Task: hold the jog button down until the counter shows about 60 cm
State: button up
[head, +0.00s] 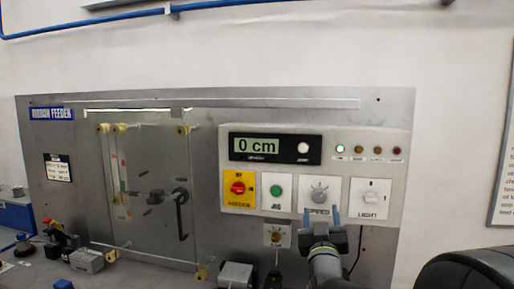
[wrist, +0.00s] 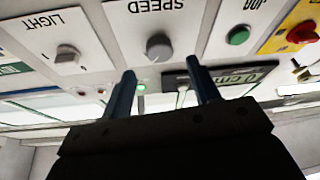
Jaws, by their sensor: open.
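The jog button (head: 276,191) is a round green button on a white plate in the head view, left of the speed knob (head: 319,192). It also shows at the upper right of the wrist view (wrist: 238,36), which is upside down. The counter (head: 254,146) above it reads 0 cm; in the wrist view its display (wrist: 240,95) is partly hidden behind a finger. My gripper (head: 322,211) is open and empty, with its two blue fingers apart just below the speed knob. They look clear of the jog button. The wrist view shows both fingertips (wrist: 161,69).
A red knob on a yellow plate (head: 238,188) is left of the jog button, and the light switch (head: 370,197) is right of the speed knob. A white button (head: 303,148) and indicator lamps, the leftmost lit green (head: 340,149), are above. A clear door (head: 150,190) is at left.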

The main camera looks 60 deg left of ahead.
grip_shut()
dwell(1.7)
